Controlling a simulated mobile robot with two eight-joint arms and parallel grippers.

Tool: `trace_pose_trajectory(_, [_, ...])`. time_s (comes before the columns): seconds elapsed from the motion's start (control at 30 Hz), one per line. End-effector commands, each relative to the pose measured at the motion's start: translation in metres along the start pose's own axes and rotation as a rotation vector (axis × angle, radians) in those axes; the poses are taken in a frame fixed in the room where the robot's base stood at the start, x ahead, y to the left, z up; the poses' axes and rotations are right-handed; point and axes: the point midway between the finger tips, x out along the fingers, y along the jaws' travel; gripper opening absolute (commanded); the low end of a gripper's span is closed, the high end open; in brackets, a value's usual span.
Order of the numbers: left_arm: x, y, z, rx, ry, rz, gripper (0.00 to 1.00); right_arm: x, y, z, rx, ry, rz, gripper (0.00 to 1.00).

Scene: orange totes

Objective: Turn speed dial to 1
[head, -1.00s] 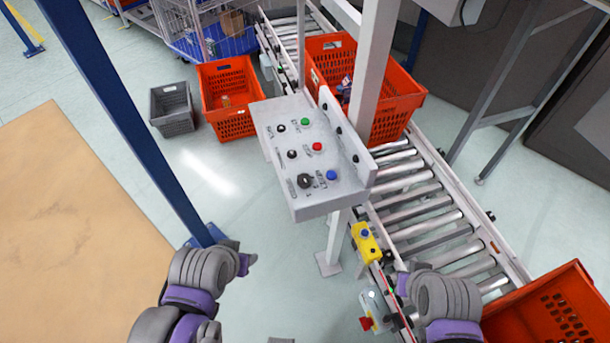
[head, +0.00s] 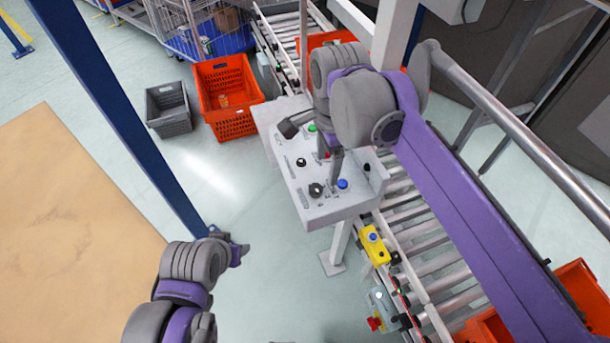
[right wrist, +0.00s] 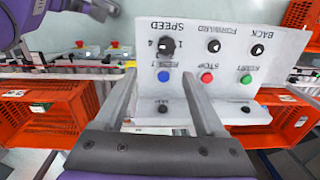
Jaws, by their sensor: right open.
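The speed dial (head: 315,190) is a black knob on the near end of the grey control panel (head: 310,215). In the right wrist view, the dial (right wrist: 167,46) shows upside down under the word SPEED, with 1 and 4 marked beside it; its exact setting is too small to read. My right gripper (head: 311,154) is over the panel with its fingers spread and empty. In the wrist view its fingertips (right wrist: 158,76) stand apart on either side of the dial's line, short of the dial. My left gripper (head: 238,249) is low at the left, away from the panel.
Green, red and blue (right wrist: 162,76) buttons and two smaller black knobs share the panel. A roller conveyor (head: 430,235) runs behind it, with a yellow button box (head: 373,246) alongside. An orange tote (head: 228,95) and a grey bin (head: 168,110) stand on the floor. A blue post (head: 130,120) rises at left.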

Motion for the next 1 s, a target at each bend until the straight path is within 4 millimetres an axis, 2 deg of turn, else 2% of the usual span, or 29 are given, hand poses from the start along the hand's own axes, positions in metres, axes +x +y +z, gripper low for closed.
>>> trace_pose_trajectory(0.1, [-0.001,0.0,-0.002,0.0,0.001,0.0,0.5,-0.008,-0.012,0.012,0.088,0.003,0.03,0.72])
trace_pose_trajectory(0.23, [-0.001,0.0,-0.001,0.0,0.001,0.0,0.5,-0.003,-0.015,0.015,0.121,0.004,0.041,0.72])
trace_pose_trajectory(0.37, [0.001,0.0,0.001,0.0,-0.001,0.0,0.5,0.015,-0.013,0.015,0.122,0.004,0.041,0.72])
trace_pose_trajectory(0.7, [0.004,0.0,0.005,0.0,-0.004,0.0,0.5,0.078,-0.011,0.014,0.12,0.004,0.039,0.72])
trace_pose_trajectory(0.83, [0.005,0.0,0.006,0.0,-0.005,0.0,0.5,0.092,-0.011,0.014,0.12,0.004,0.039,0.72])
trace_pose_trajectory(1.0, [0.005,0.0,0.006,0.0,-0.005,0.0,0.5,0.099,-0.01,0.014,0.12,0.004,0.038,0.72])
